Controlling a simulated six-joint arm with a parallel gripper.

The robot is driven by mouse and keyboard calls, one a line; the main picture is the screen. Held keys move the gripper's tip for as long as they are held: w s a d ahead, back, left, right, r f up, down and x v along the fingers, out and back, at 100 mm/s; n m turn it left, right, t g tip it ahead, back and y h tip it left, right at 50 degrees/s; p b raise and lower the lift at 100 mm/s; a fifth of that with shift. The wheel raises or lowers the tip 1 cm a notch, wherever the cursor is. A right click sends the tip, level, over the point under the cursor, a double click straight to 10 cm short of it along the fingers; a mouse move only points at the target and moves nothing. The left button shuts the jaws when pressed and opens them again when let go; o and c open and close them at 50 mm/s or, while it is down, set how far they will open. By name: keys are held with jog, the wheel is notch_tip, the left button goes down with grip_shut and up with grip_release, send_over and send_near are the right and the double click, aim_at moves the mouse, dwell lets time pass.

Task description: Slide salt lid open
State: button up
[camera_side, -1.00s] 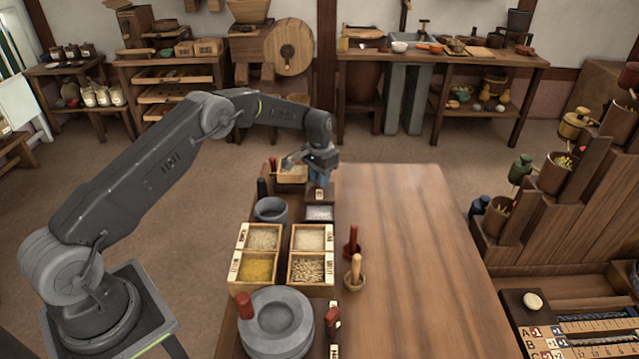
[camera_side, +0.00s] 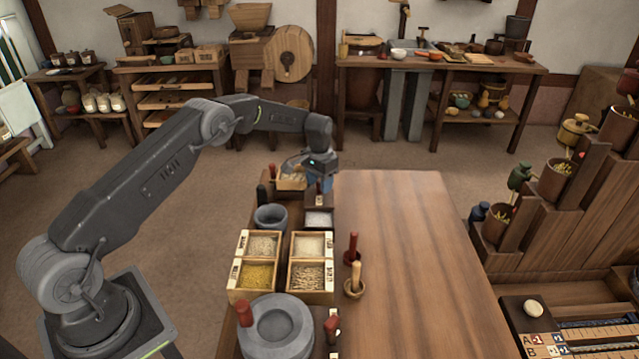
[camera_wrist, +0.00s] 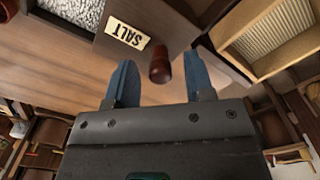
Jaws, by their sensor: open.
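The salt box (camera_side: 318,230) sits at the left side of the long table, and white salt (camera_side: 319,218) shows in its uncovered part. It also shows in the wrist view (camera_wrist: 75,9). The wooden lid (camera_wrist: 175,15) carries a SALT label (camera_wrist: 128,33) and a red-brown knob (camera_wrist: 160,66). In the side view the lid's far end is partly hidden by my gripper (camera_side: 318,184). In the wrist view my gripper (camera_wrist: 161,78) is open, with its blue fingers on either side of the knob. Gaps show on both sides, so the fingers look apart from it.
A grey mortar (camera_side: 270,216), grain boxes (camera_side: 283,265) and a round quern stone (camera_side: 275,325) stand along the table's left side. The table's right side (camera_side: 410,240) is bare.

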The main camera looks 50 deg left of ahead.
notch_tip(320, 180, up, 13)
dwell(0.3)
jog(key=shift+r, duration=0.1)
jog(key=s+d+r+t, duration=0.1)
jog(key=s+d+r, duration=0.4)
jog(key=s+r, duration=0.35)
jog(key=s+d+r+t, duration=0.2)
jog(key=s+d+r, duration=0.2)
jog(key=s+r, duration=0.4)
jog(key=s+d+f+t, duration=0.1)
jog(key=s+d, duration=0.1)
jog(key=s, duration=0.9)
jog(key=s+d+f+t, duration=0.1)
jog(key=s+d, duration=0.2)
jog(key=s, duration=0.9)
jog(key=shift+d+t, duration=0.2)
jog(key=shift+t, duration=0.1)
